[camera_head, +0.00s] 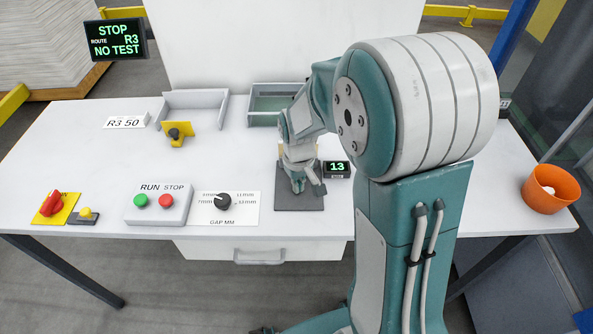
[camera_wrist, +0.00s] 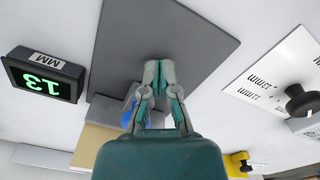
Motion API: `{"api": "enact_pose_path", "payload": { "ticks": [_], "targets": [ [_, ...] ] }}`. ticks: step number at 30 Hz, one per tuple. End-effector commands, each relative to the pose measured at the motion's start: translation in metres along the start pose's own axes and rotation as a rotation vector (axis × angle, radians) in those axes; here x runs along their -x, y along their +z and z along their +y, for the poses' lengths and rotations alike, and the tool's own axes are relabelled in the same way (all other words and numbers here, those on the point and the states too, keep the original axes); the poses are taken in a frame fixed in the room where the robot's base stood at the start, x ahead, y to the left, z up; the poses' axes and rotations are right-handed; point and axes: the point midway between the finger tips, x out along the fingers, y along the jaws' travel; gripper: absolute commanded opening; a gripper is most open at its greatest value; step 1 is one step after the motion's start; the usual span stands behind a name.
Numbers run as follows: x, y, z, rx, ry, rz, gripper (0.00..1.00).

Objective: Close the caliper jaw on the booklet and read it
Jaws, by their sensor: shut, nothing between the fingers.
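A dark grey plate (camera_head: 300,202) lies on the white table, with a small display (camera_head: 337,169) reading 13 beside it. In the wrist view the same display (camera_wrist: 45,77) is marked MM. My gripper (camera_wrist: 158,73) is shut and empty over the grey plate (camera_wrist: 185,35); in the head view it (camera_head: 298,188) points down there. A tan block (camera_wrist: 92,143) and a blue part (camera_wrist: 129,108) sit at the plate's edge, partly hidden by my gripper. I cannot tell which part is the caliper jaw, and no booklet can be made out for sure.
A gap dial (camera_head: 222,201), a RUN/STOP box (camera_head: 160,203), a red knob (camera_head: 52,203) and a yellow bracket (camera_head: 177,134) stand to the left. Two trays (camera_head: 195,93) (camera_head: 257,119) are behind, an orange bin (camera_head: 551,189) at right. A screen (camera_head: 115,40) reads STOP, ROUTE R3, NO TEST.

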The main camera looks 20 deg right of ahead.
Motion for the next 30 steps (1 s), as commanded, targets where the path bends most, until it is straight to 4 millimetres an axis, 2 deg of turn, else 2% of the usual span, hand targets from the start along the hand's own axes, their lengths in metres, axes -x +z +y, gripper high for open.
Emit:
{"api": "enact_pose_path", "payload": {
  "ticks": [8, 30],
  "targets": [
    [0.004, 0.005, -0.003, 0.0, 0.0, 0.0, 0.0],
    [0.055, 0.004, -0.002, -0.001, 0.0, 0.001, 0.0]
  ]
}}
